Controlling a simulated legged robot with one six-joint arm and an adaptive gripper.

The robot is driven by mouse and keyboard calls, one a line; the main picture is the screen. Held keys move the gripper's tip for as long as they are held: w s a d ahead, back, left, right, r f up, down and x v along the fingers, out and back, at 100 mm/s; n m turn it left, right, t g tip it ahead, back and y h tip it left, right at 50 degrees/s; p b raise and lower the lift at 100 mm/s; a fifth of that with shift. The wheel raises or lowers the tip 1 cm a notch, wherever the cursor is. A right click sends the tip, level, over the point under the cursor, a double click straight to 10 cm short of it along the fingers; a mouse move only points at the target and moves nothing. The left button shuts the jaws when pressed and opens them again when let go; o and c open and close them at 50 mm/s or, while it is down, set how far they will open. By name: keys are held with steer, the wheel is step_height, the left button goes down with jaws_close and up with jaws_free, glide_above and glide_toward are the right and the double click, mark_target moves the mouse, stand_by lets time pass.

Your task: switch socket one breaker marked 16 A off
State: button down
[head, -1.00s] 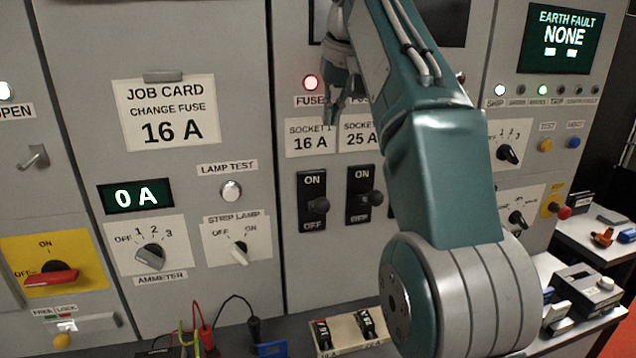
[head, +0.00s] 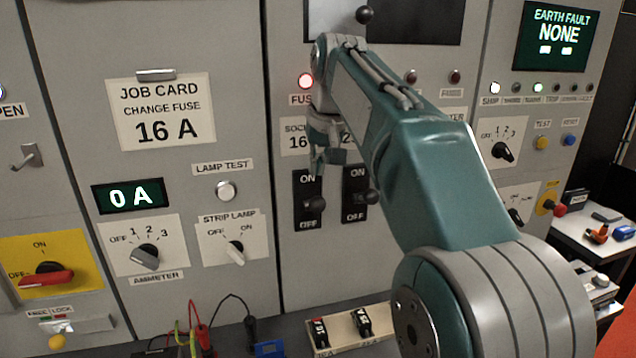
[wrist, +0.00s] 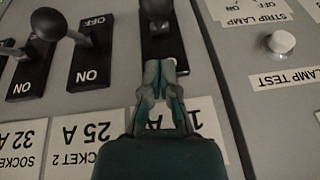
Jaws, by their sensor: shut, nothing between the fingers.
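The socket one breaker (head: 306,222) is a black plate marked ON at the top and OFF at the bottom, with a dark ball-ended lever (head: 315,204). In the wrist view this breaker (wrist: 160,48) is upside down, its lever (wrist: 156,8) cut by the top edge. The SOCKET 1, 16 A label (head: 296,142) is above it, partly covered by my gripper. My gripper (head: 317,170) is shut and empty at the breaker's ON end, above the lever. In the wrist view its fingertips (wrist: 166,68) cover the ON marking; I cannot tell whether they touch the plate.
The socket 2 breaker (head: 354,212) stands close to the right, its lever (head: 371,197) jutting out. The lamp test button (head: 226,190) and strip lamp switch (head: 235,252) are to the left. A fuse tray (head: 343,329) lies on the bench below.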

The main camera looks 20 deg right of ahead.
mark_target(321, 203)
steer(key=shift+s+a+f, duration=0.15)
steer(key=shift+s+f, duration=0.3)
steer(key=shift+f, duration=0.25)
steer(key=shift+s+a+f, duration=0.1)
steer(key=shift+s+f, duration=0.3)
steer(key=shift+f, duration=0.3)
steer(key=shift+s+f+t, duration=0.2)
steer(key=shift+s+t, duration=0.15)
steer(key=shift+t, duration=0.15)
steer(key=shift+s+f+t, duration=0.3)
steer(key=shift+s+t, duration=0.05)
steer(key=shift+t, duration=0.15)
steer(key=shift+s+f+t, duration=0.6)
steer(key=shift+f+t, duration=0.05)
steer(key=shift+t, duration=0.45)
step_height(321, 203, down, 6)
steer(key=s+t, duration=0.1)
steer(key=t, duration=0.2)
steer(key=shift+s+t, duration=0.15)
steer(key=shift+t, duration=0.15)
